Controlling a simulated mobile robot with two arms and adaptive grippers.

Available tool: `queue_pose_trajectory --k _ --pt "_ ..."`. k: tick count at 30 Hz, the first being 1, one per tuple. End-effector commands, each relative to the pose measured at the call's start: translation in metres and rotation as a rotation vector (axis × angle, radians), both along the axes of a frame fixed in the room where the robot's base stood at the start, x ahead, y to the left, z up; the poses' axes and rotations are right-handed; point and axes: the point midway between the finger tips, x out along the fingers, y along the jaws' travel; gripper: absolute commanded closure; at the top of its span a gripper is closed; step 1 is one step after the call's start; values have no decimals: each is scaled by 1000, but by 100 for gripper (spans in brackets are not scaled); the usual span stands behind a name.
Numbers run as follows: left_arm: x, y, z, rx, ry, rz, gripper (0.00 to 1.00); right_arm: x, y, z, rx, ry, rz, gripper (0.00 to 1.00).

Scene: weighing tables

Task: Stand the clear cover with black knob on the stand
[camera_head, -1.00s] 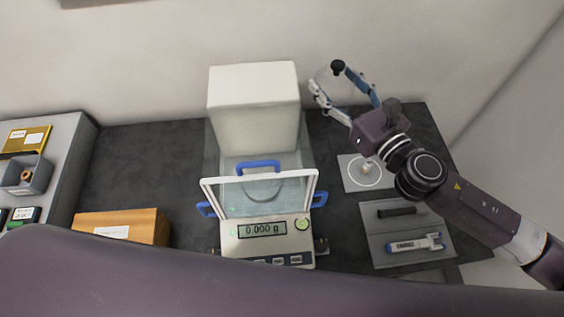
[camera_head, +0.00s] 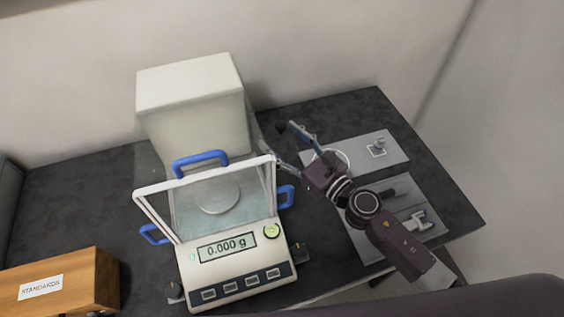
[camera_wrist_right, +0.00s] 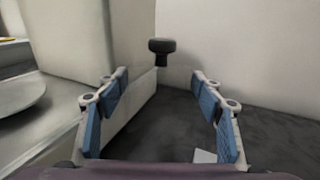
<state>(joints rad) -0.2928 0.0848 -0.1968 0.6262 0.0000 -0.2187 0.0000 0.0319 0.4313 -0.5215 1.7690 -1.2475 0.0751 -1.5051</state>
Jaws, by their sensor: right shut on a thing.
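The clear cover's black knob (camera_head: 281,127) shows at my right gripper's fingertips, just right of the balance. It also shows in the right wrist view (camera_wrist_right: 161,47), centred beyond the fingers. The clear body is almost invisible. My right gripper (camera_head: 285,143) is shut on the cover, its blue-padded fingers spread around its width. The cover looks upright and held above the table. The grey stand plate (camera_head: 398,149) lies on the table to the right, with a pale ring (camera_head: 345,156) partly hidden by my gripper. My left gripper is not in view.
The balance (camera_head: 237,273), with blue handles and a white-framed clear panel, stands left of my gripper and reads 0.000 g. A small metal piece (camera_head: 379,144) sits on the stand plate. A grey tray (camera_head: 361,239) lies nearer. A wooden STANDARDS box (camera_head: 85,280) is front left.

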Motion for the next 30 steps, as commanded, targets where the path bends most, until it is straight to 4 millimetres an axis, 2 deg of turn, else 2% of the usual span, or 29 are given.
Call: queue_pose_trajectory --k 1,5,13,23,28,29,30 --pt "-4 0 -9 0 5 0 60 0 0 -11 3 1 -3 64" --pt "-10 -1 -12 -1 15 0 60 1 0 -17 1 -2 -1 64" --pt "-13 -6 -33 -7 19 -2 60 0 0 -55 4 2 -2 64" --pt "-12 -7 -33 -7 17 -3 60 0 0 -58 0 -1 0 64" --pt "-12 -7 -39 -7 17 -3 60 0 0 -63 0 -3 0 64" --pt "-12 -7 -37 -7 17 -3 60 0 0 -61 0 -1 0 36" --pt "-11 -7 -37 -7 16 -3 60 0 0 -61 0 -1 0 32"
